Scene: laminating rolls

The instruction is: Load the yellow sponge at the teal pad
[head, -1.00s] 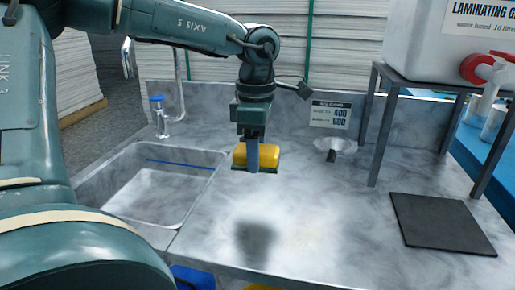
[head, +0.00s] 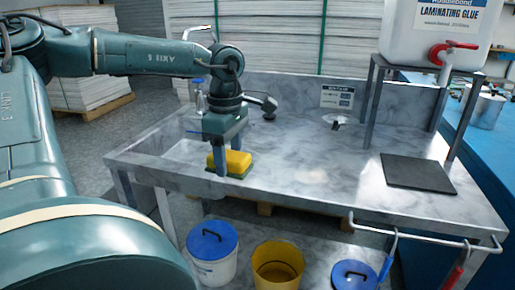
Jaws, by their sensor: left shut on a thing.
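My left gripper (head: 230,160) is shut on the yellow sponge (head: 239,162), with one finger across its near left side. The sponge has a dark green underside and is over the left part of the grey marbled counter, near the sink. I cannot tell whether it touches the counter. No clearly teal pad shows; a dark grey square mat (head: 418,172) lies flat at the counter's right, bare and well apart from the sponge. My right gripper is not in view.
A white glue container (head: 432,30) with a red tap (head: 452,47) stands on a metal frame at the back right. A small funnel (head: 337,119) sits mid-counter. Below the front edge are a blue-lidded bucket (head: 213,266) and a yellow bucket (head: 277,266).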

